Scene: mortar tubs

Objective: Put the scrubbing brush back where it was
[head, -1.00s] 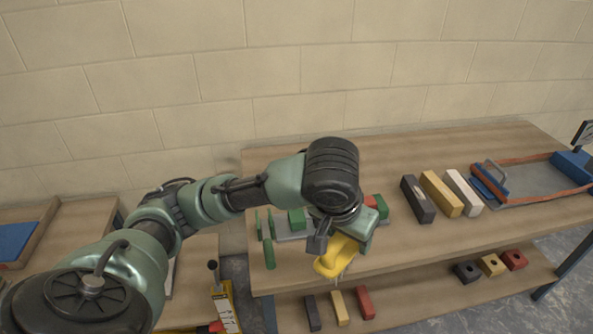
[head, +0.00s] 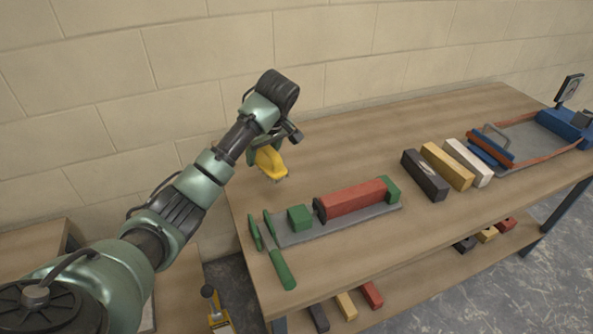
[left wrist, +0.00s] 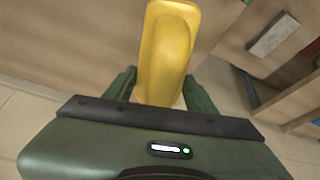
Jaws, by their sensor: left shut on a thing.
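The scrubbing brush (head: 271,163) has a yellow body, with bristles on its underside in the head view. My left gripper (head: 259,156) is shut on it, over the back left part of the wooden table (head: 335,140). Whether the bristles touch the tabletop or hang just above it, I cannot tell. In the left wrist view the yellow brush (left wrist: 168,45) sits between the two green fingers of my left gripper (left wrist: 160,88). My right gripper is not in view.
A grey tray (head: 290,236) with a red block (head: 352,197) and green parts lies at the table's front left. Black (head: 425,176), yellow (head: 447,167) and white (head: 468,163) blocks lie to the right. The tabletop behind the tray is clear.

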